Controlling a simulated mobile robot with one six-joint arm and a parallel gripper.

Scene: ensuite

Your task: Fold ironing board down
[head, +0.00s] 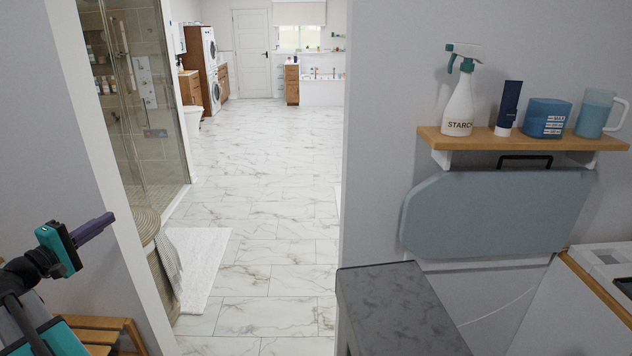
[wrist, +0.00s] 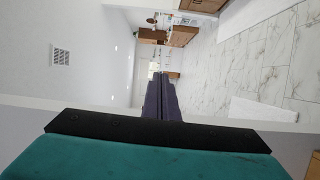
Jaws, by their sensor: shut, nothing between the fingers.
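The ironing board (head: 500,215) is a blue-grey padded panel on the right wall in the head view. It stands upright, flat against the wall under a wooden shelf. A black handle (head: 525,158) shows at its top edge. My gripper (head: 108,219) is at the left of the head view, far from the board. Its purple fingers are shut with nothing between them. They also show in the wrist view (wrist: 162,92), pointing into the room. The ironing board is not in the wrist view.
The shelf (head: 520,143) holds a starch bottle (head: 459,105), a dark tube (head: 508,108), a blue container (head: 547,119) and a jug (head: 594,113). A grey-topped cabinet (head: 398,300) stands before the board. A white appliance (head: 570,310) is at right. The marble floor (head: 265,200) is open.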

